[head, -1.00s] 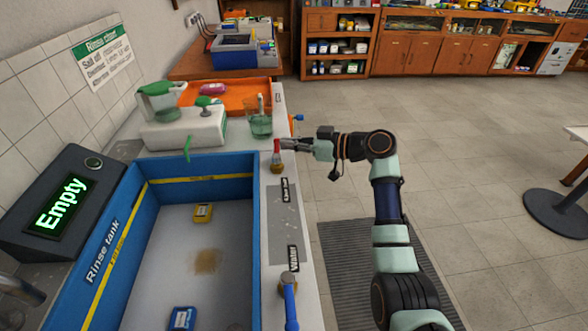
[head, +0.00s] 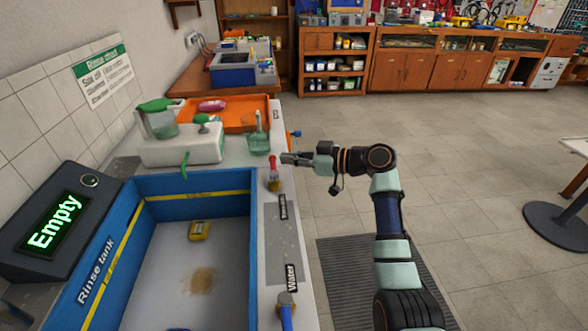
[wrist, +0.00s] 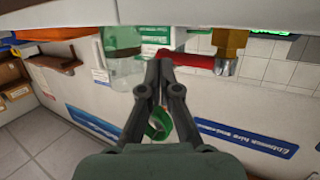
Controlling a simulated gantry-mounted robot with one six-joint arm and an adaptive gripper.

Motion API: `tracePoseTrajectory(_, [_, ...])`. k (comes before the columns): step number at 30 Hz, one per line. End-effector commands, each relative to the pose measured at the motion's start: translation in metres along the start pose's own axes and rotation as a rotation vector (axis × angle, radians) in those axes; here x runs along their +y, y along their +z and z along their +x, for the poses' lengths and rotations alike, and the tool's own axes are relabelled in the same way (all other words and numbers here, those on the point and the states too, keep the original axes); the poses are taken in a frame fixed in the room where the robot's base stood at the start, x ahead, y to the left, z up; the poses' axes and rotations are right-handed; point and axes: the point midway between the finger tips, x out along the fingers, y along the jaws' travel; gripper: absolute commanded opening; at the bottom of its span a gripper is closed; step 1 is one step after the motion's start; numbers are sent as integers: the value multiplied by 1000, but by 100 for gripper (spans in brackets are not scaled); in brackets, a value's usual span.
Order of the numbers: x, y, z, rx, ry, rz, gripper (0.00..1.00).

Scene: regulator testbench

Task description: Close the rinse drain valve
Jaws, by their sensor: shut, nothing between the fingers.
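The valve with a red lever (head: 273,163) and a brass body (head: 275,186) stands on the counter edge at the tank's right. Its lever points to the far side, away from the tank's near end. A small dark label (head: 283,207) lies just nearer, its text too blurred to read. My gripper (head: 285,158) is shut and empty, its tip just right of the lever's far end. In the wrist view the closed fingertips (wrist: 163,68) are beside the red lever (wrist: 192,62), near its free end, with the brass body (wrist: 232,42) to the right. I cannot tell whether they touch.
The blue rinse tank (head: 249,215) holds a yellow item (head: 199,230) and a brown stain; its display (head: 56,225) reads "Empty". A blue-handled water valve (head: 286,315) is nearer. A glass flask (head: 258,140) stands just beyond the red lever. Open floor lies right.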

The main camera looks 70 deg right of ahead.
Motion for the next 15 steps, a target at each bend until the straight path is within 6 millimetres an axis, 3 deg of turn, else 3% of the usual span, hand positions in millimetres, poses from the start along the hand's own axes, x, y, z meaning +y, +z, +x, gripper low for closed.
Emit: tracePoseTrajectory(15, [45, -7, -90, 0, -6, -2, 0])
